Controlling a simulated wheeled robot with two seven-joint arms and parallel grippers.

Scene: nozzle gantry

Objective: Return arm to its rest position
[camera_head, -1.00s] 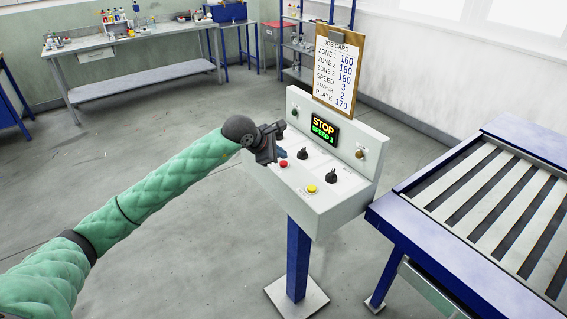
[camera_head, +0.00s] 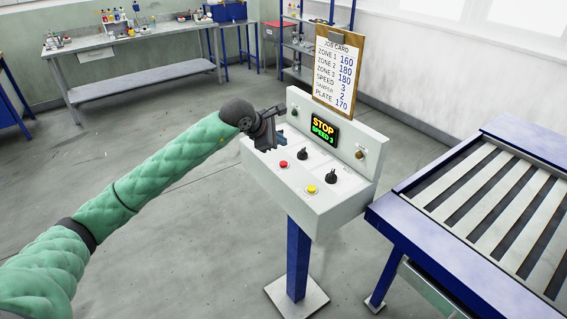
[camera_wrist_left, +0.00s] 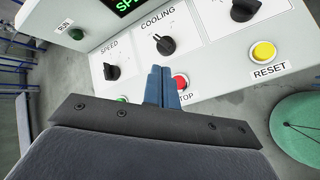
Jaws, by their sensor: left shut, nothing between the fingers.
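My left arm reaches in from the left in the head view. Its gripper (camera_head: 277,141) is at the left end of the control panel (camera_head: 327,199), above and in front of its face. In the left wrist view the blue fingers (camera_wrist_left: 160,87) are together with nothing between them. They overlap the edge of the red stop button (camera_wrist_left: 181,82) in that view; I cannot tell the gap. The panel display reads STOP and SPEED 3. A yellow reset button (camera_wrist_left: 263,52) and black knobs are on the panel. My right gripper is not in view.
A job card (camera_head: 338,66) stands on the panel's top edge. A blue-framed slatted conveyor (camera_head: 415,206) is at the right. A workbench (camera_head: 140,45) with bottles and tools stands at the back left. The floor left of the panel post is clear.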

